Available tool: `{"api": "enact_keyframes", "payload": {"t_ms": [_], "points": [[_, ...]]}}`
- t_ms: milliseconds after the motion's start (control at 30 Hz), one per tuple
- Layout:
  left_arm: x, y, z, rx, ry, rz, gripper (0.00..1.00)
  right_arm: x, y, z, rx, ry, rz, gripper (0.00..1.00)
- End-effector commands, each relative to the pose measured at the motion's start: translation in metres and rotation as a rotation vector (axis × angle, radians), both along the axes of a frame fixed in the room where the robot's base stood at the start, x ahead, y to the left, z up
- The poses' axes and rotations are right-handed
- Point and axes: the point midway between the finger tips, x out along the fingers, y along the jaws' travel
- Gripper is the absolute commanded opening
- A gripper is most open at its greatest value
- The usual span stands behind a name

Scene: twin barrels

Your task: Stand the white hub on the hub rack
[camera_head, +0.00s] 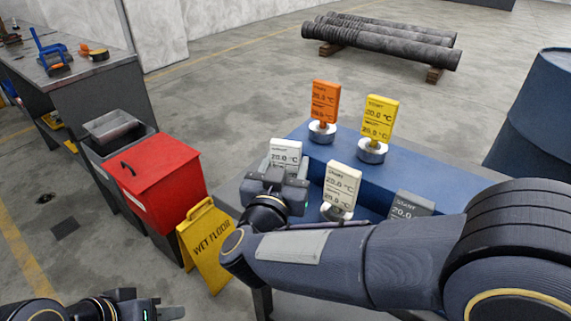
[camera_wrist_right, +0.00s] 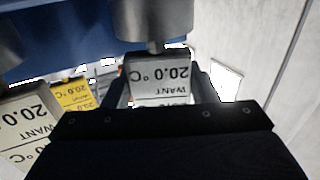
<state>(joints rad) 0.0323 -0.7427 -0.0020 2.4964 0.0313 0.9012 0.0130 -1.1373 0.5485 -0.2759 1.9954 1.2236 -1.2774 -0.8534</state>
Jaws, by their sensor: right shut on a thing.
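The white hub (camera_head: 286,151), a tag-like panel reading 20.0 °C, is between the fingers of my right gripper (camera_head: 276,176). In the right wrist view the white hub (camera_wrist_right: 160,76) appears upside down between the right fingers (camera_wrist_right: 160,92), with a short stem and round metal base (camera_wrist_right: 155,25) above it. My gripper hides its base in the head view. The blue stepped stand (camera_head: 345,148) appears to be the hub rack. Whether the white hub touches it, I cannot tell. My left gripper (camera_head: 150,308) is at the lower left, away from the hubs; its jaw opening is unclear.
Orange (camera_head: 324,102) and yellow (camera_head: 378,118) hubs stand on the upper step. A cream hub (camera_head: 342,184) stands close right of my right gripper, and a grey one (camera_head: 408,203) further right. A red box (camera_head: 160,185) and yellow wet-floor sign (camera_head: 207,245) stand left.

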Motion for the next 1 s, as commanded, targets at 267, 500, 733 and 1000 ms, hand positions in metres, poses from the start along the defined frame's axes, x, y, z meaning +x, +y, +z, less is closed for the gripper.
{"api": "enact_keyframes", "payload": {"t_ms": [267, 500, 733, 1000], "points": [[0.000, 0.000, 0.000, 0.000, 0.000, 0.000, 0.36, 0.000, 0.000, -0.001, 0.000, 0.000, 0.000, 0.74], [0.000, 0.000, 0.001, 0.000, 0.000, 0.000, 0.36, 0.000, 0.000, 0.002, 0.000, 0.000, 0.000, 0.74], [0.000, 0.000, 0.005, 0.000, 0.000, 0.000, 0.36, -0.029, 0.008, 0.004, -0.001, 0.000, 0.005, 0.74], [0.000, 0.000, 0.010, 0.000, 0.000, 0.000, 0.36, -0.086, 0.022, 0.004, -0.001, 0.000, 0.006, 0.74]]}}
